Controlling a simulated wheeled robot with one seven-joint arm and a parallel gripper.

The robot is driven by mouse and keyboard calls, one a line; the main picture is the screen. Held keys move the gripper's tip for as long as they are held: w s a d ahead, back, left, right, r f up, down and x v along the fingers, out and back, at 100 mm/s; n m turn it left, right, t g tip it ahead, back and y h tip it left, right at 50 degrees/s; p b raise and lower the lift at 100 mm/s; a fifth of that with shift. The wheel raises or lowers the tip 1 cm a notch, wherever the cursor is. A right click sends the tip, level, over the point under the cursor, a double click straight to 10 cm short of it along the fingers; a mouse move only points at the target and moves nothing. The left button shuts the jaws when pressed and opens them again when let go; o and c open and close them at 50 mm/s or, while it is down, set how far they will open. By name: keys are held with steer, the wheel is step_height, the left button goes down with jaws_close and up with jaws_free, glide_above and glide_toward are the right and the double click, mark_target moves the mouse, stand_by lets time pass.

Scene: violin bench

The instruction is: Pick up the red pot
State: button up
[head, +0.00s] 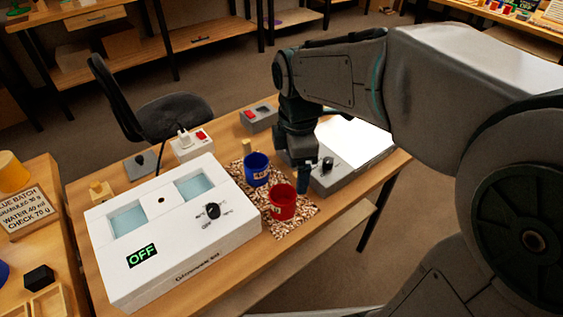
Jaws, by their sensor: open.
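The red pot (282,203) stands upright on a speckled brown mat (272,225), near the mat's front right part. It has a small light label on its side. The blue pot (257,170) stands just behind it and to the left on the same mat. My gripper (303,187) points down just to the right of the red pot and slightly behind it. Its fingertips are small in view and partly merge with the dark wrist. I see nothing held in it, and it looks apart from the red pot.
A white box (160,262) with two basins, a dial and an "OFF" display stands left of the mat. A grey device (336,177) with a black knob and bright panel stands to the right. A small tan object (246,147) stands behind the blue pot. A chair (175,115) is behind the table.

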steer(key=w+a+f+n+b, duration=0.1)
steer(key=w+a+f+n, duration=0.15)
steer(key=n, duration=0.25)
steer(key=b, duration=0.1)
glide_toward(283, 200)
steer(key=shift+s+a+f+g, duration=0.15)
steer(key=shift+s+a+f, duration=0.2)
steer(key=shift+s, duration=0.25)
steer(key=shift+s+a+f+g, duration=0.2)
steer(key=shift+s+f, duration=0.2)
steer(key=shift+s, duration=0.25)
steer(key=f, duration=0.4)
steer(key=shift+w+d+f+b, duration=0.15)
steer(key=shift+w+d+b, duration=0.1)
steer(key=shift+d+b, duration=0.15)
steer(key=shift+f, duration=0.45)
steer(key=c, duration=1)
